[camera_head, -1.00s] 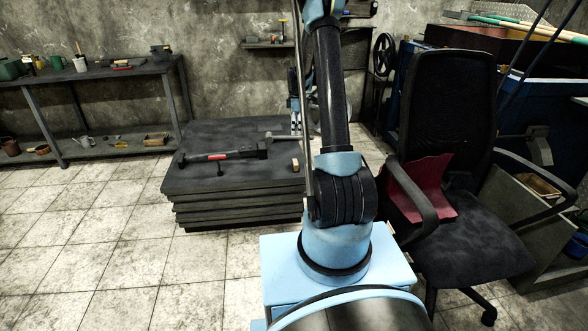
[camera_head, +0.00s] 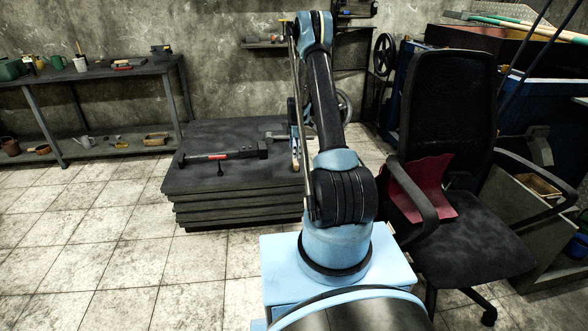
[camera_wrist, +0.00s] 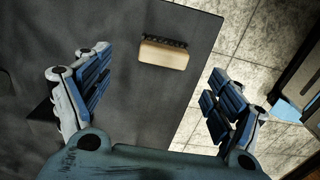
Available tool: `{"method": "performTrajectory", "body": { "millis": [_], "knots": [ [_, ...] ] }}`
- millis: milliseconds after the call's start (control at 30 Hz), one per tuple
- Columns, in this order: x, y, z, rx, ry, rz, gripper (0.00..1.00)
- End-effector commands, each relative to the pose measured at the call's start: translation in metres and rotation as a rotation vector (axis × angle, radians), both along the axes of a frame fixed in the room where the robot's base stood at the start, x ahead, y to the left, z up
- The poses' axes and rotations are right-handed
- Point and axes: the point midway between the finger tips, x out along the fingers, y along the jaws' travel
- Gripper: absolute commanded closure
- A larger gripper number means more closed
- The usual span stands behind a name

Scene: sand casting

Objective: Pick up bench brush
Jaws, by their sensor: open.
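The bench brush (camera_wrist: 163,53), a small pale wooden block with a row of dark bristles along its far long side, lies on the dark top slab (camera_wrist: 258,16) near its edge in the wrist view. My gripper (camera_wrist: 158,72) is open and empty above the slab, its blue-padded fingers wide apart. The brush shows ahead of the fingers, between their lines and apart from both. In the head view, my arm reaches over the right side of the slab stack (camera_head: 235,190), and the brush is mostly or wholly hidden behind it.
A long dark tool with a red part (camera_head: 218,157) lies on the stack left of my arm. A black office chair (camera_head: 445,110) with a red cloth (camera_head: 420,185) stands close on the right. A workbench (camera_head: 125,72) stands at the back left. The floor at left is clear.

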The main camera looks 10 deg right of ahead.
Motion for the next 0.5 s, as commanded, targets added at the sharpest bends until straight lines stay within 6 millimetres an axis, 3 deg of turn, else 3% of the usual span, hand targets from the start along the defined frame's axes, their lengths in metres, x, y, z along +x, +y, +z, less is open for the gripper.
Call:
{"method": "performTrajectory", "body": {
  "millis": [200, 500],
  "knots": [
    [0.000, 0.000, -0.027, 0.000, 0.000, 0.000, 0.14],
    [-0.002, 0.000, -0.041, 0.000, 0.000, 0.000, 0.14]
  ]
}}
